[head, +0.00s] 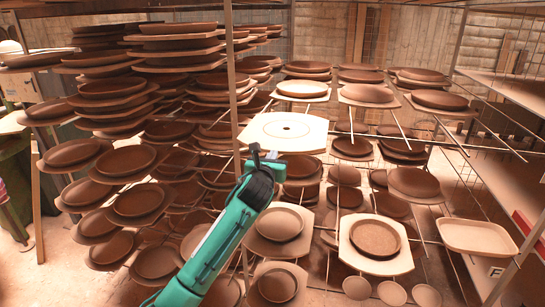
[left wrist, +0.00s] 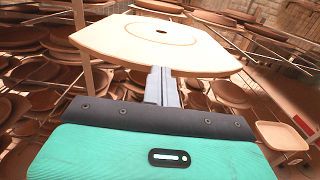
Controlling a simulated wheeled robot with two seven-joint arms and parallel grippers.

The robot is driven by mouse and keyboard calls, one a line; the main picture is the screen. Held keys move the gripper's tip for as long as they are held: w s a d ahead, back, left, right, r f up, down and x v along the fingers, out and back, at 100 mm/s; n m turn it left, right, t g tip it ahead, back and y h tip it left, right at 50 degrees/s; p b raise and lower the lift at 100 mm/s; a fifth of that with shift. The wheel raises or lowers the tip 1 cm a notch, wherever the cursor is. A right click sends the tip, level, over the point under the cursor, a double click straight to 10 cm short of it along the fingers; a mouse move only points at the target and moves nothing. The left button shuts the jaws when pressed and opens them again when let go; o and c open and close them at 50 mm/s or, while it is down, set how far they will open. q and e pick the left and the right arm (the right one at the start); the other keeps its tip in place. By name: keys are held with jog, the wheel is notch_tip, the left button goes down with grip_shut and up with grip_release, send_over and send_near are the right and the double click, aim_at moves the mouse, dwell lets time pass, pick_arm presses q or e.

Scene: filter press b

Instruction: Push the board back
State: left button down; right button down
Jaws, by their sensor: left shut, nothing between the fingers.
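The board (head: 300,141) is a pale, flat, many-sided plate with a small dark hole in its middle. It lies on the drying rack near the centre of the head view and fills the upper middle of the left wrist view (left wrist: 190,52). My left gripper (head: 262,154) is at the board's near edge, its fingers shut and empty. In the left wrist view the grey fingertips (left wrist: 161,70) meet the board's near edge; I cannot tell if they touch it. My right gripper is not in view.
Racks of brown clay plates on boards (head: 120,160) crowd the left. A pale board with a round plate (head: 375,262) sits lower right, beside a tan tray (head: 478,237). A rack upright (head: 232,80) stands just left of the board. Thin metal rods cross the rack.

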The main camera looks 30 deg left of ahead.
aim_at(280, 139)
pick_arm(q)
jog(key=p+x, duration=0.1)
jog(key=x, duration=1)
jog(key=shift+w+a, duration=0.1)
jog(key=shift+w, duration=0.1)
